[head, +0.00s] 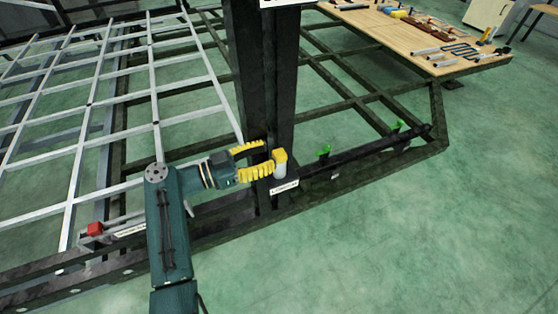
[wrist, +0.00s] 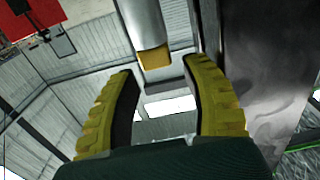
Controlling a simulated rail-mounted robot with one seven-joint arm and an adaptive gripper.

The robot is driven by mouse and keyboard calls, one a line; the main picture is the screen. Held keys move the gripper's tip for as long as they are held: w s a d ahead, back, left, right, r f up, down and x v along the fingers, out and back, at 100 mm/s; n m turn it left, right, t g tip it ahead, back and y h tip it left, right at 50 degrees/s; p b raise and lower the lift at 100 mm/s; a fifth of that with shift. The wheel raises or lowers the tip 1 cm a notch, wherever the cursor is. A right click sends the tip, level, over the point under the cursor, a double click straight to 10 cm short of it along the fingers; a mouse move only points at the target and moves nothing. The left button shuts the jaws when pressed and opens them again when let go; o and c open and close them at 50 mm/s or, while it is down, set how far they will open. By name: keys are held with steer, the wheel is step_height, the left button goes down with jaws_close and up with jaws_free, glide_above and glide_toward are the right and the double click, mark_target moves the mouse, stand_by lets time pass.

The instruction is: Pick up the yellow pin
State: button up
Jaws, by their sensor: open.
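The yellow pin (head: 280,157) stands upright at the foot of the dark post, with a yellow top and a pale grey cylindrical lower part. My gripper (head: 267,156) has yellow ribbed fingers, is open, and lies roughly level just left of the pin. In the wrist view, the pin (wrist: 153,58) shows its yellow end and grey shaft just past the fingertips, in line with the gap. The gripper's two fingers (wrist: 160,69) are spread on either side of that gap with nothing between them. I cannot tell whether a finger touches the pin.
A thick dark post (head: 268,85) rises right behind my gripper. A small label plate (head: 284,187) sits below the pin. Green clips (head: 323,150) stand on the dark rail to the right. A wooden workbench (head: 400,38) with tools is at upper right.

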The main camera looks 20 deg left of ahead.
mark_target(274, 155)
steer(key=w+d+b, duration=0.1)
steer(key=w+d, duration=0.1)
steer(key=shift+w+d+f+b, duration=0.15)
steer(key=shift+d+f+b, duration=0.15)
steer(key=shift+f+b, duration=0.1)
steer(key=shift+w+d+r, duration=0.2)
steer(key=shift+w, duration=0.1)
steer(key=shift+a, duration=0.1)
steer(key=shift+s, duration=0.1)
jaws_close()
